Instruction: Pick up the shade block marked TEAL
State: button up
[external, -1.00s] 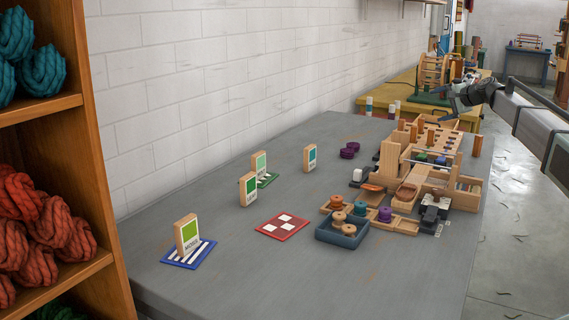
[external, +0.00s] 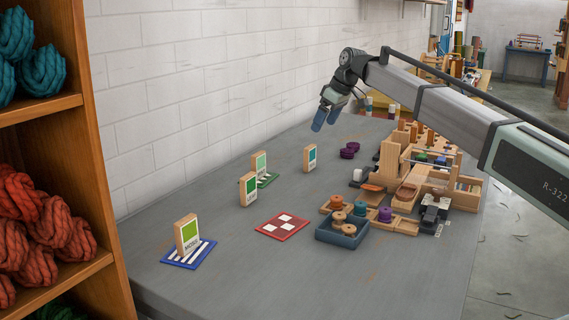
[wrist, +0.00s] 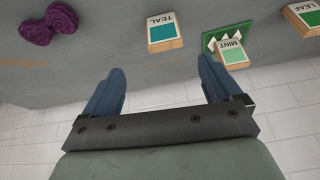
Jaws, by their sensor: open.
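The TEAL block (external: 310,158) is a small wooden block with a white label and a teal patch, standing upright on the grey table. In the wrist view the TEAL block (wrist: 165,32) shows its readable label beyond the fingers and between them, slightly right of the middle. My gripper (external: 325,118) is above the table, a little above and right of the block in the external view, with its blue fingers pointing down. In the wrist view my gripper (wrist: 162,88) has its fingers spread wide with nothing between them.
The MINT block (wrist: 231,53) stands on a green mat (external: 268,180); the LEAF block (external: 249,189) is nearby. A MOSS block (external: 187,236) stands on a striped blue mat. Purple skeins (external: 348,151) lie right of TEAL. A red mat (external: 270,231) and a blue tray (external: 328,236) are in front.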

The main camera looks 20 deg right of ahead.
aim_at(311, 147)
jog(key=shift+n, duration=0.3)
jog(key=x, duration=0.8)
jog(key=shift+s+a+f, duration=0.15)
jog(key=shift+s+a, duration=0.05)
jog(key=shift+a, duration=0.25)
jog(key=shift+d+x, duration=0.15)
jog(key=shift+x, duration=1.25)
jog(key=shift+d+x, duration=0.1)
jog(key=shift+x, duration=1.3)
jog(key=shift+s, duration=0.1)
jog(key=c, duration=1)
jog(key=shift+c, duration=0.2)
